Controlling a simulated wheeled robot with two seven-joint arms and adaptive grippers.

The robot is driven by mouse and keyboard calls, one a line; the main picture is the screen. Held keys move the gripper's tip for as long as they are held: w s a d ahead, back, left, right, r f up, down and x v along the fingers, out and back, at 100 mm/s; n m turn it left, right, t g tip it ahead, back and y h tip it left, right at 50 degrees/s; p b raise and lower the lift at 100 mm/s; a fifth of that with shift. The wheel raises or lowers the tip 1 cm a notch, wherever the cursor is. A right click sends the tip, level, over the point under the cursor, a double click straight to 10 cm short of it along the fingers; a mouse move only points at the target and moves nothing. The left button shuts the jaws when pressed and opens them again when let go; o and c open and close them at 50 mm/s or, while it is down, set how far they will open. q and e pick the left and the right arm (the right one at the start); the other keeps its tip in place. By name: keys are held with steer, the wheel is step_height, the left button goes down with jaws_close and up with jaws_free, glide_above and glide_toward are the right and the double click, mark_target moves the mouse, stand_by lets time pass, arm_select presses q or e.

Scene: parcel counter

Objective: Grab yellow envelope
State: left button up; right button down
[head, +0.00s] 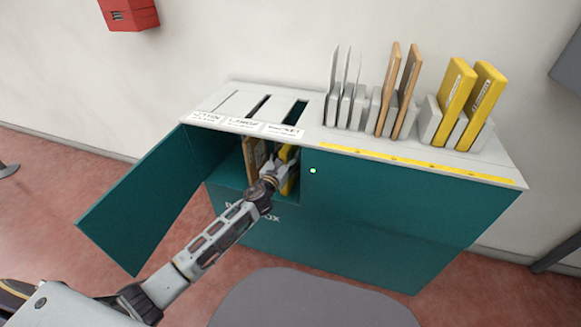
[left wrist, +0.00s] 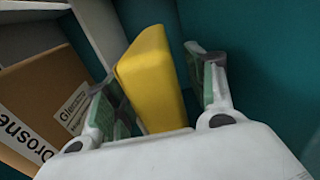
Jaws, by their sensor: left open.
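A yellow envelope (head: 292,179) stands upright inside the open compartment of the teal cabinet in the head view, partly hidden by my left gripper. In the left wrist view the yellow envelope (left wrist: 152,78) shows between the two fingers of my left gripper (left wrist: 158,88). The fingers stand apart on either side of it; the left finger is close to it, and a gap shows at the right finger. In the head view my left gripper (head: 280,172) reaches into the compartment. Two more yellow envelopes (head: 470,103) stand in the rack on top. My right gripper is not in view.
A brown parcel (left wrist: 42,105) with white labels stands left of the envelope inside the compartment, also seen in the head view (head: 251,160). The teal door (head: 140,205) hangs open at the left. The cabinet top (head: 310,135) has slots, and its rack holds brown and white envelopes.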

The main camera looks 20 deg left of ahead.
arm_select(q)
steer(key=shift+w+d+f, duration=0.1)
steer(key=shift+w+f, duration=0.05)
steer(key=shift+w, duration=0.25)
steer(key=shift+w+d+b, duration=0.1)
steer(key=shift+w+b, duration=0.25)
steer(key=shift+w, duration=0.65)
jaws_close()
